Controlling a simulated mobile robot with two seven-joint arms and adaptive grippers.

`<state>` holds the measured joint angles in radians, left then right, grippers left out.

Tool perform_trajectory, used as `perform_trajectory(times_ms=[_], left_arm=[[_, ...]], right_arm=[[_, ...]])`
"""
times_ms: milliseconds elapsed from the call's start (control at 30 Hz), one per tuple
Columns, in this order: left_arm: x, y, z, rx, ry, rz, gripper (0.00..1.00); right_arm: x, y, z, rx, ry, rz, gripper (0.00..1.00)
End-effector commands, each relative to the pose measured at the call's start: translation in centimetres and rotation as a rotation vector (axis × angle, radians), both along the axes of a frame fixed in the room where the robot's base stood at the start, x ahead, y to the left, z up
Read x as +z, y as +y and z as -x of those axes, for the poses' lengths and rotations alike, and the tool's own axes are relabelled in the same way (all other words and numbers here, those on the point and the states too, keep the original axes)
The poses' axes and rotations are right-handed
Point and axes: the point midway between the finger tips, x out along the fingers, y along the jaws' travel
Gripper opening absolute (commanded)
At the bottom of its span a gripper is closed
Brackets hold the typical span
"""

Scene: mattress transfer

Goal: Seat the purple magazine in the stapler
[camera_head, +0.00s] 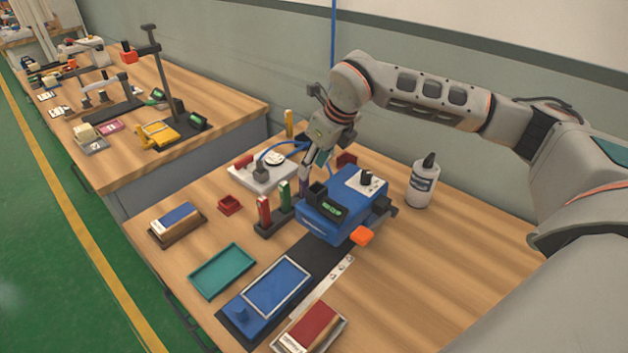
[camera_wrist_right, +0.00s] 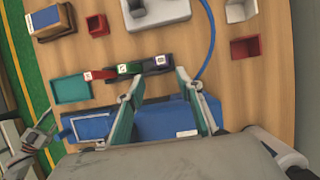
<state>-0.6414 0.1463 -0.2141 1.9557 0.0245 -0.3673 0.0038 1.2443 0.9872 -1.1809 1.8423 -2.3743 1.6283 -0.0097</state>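The purple magazine (camera_head: 303,185) stands in the last slot of a dark rack (camera_head: 268,228), next to the green magazine (camera_head: 284,194) and the red magazine (camera_head: 264,211). The blue stapler (camera_head: 325,222) stands just right of the rack. A grey jointed part (camera_wrist_right: 35,142), perhaps my left gripper, shows at the wrist view's left edge.
A glue bottle (camera_head: 423,184) stands right of the stapler. A white fixture (camera_head: 262,176) with a blue hose lies behind the rack. A teal tray (camera_head: 222,270), a blue framed plate (camera_head: 272,289) and a red pad (camera_head: 312,326) lie in front. The table's right part is clear.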

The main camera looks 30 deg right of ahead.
Motion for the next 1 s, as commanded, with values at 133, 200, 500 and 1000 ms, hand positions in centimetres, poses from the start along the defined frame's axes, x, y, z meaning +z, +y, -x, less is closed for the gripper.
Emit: perform_trajectory(times_ms=[133, 200, 500, 1000], left_arm=[[0.1, -0.1, 0.2, 0.01, 0.003, 0.011, 0.29], [0.0, -0.1, 0.2, 0.01, 0.003, 0.01, 0.29], [0.1, -0.1, 0.2, 0.008, 0.002, 0.01, 0.29], [0.1, -0.1, 0.2, 0.009, 0.003, 0.011, 0.29]], right_arm=[[-0.8, -0.1, -0.6, -0.004, -0.012, 0.016, 0.36], [-1.4, 0.0, -0.9, -0.004, -0.013, 0.015, 0.36], [-4.3, 0.6, -2.7, -0.003, -0.012, 0.014, 0.36], [-6.8, 0.9, -3.8, -0.003, -0.014, 0.015, 0.34]])
